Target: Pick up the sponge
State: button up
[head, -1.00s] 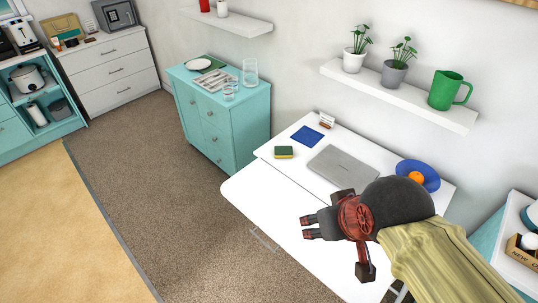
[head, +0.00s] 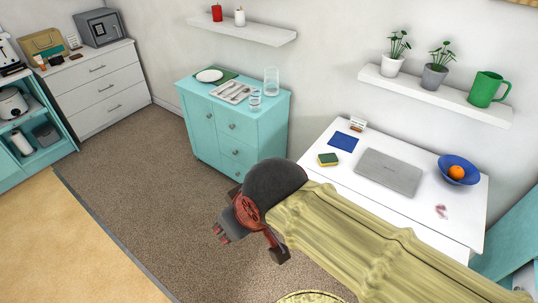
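The sponge (head: 328,160), yellow with a dark green top, lies flat on the white desk (head: 308,178) near its left end, left of the laptop and just in front of a blue square. My gripper (head: 220,234), dark with red parts, is in front of and to the left of the desk, over the brown carpet. It is well apart from the sponge and holds nothing visible. Its opening is too unclear to judge. The sponge is in full view.
A closed grey laptop (head: 389,173), a blue bowl (head: 447,165) with an orange (head: 457,172), and a small card stand (head: 357,125) are on the desk. A shelf (head: 437,95) with plants hangs above. A teal cabinet (head: 240,135) stands left of the desk.

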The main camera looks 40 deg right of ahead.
aim_at(331, 159)
jog(key=i+j+z, duration=0.2)
jog(key=i, duration=0.3)
jog(key=i+z, duration=0.2)
jog(key=i, duration=0.3)
jog(key=i+j+z, duration=0.15)
jog(key=i+j, duration=0.15)
jog(key=i, duration=0.15)
jog(key=i+l+z, duration=0.15)
jog(key=z, duration=0.3)
jog(key=i+z, duration=0.65)
jog(key=z, duration=0.25)
jog(key=i+j+z, duration=0.2)
jog(key=z, duration=0.25)
jog(key=i+j+z, duration=0.2)
jog(key=z, duration=0.25)
jog(key=i+j+z, duration=0.4)
jog(key=i+z, duration=0.15)
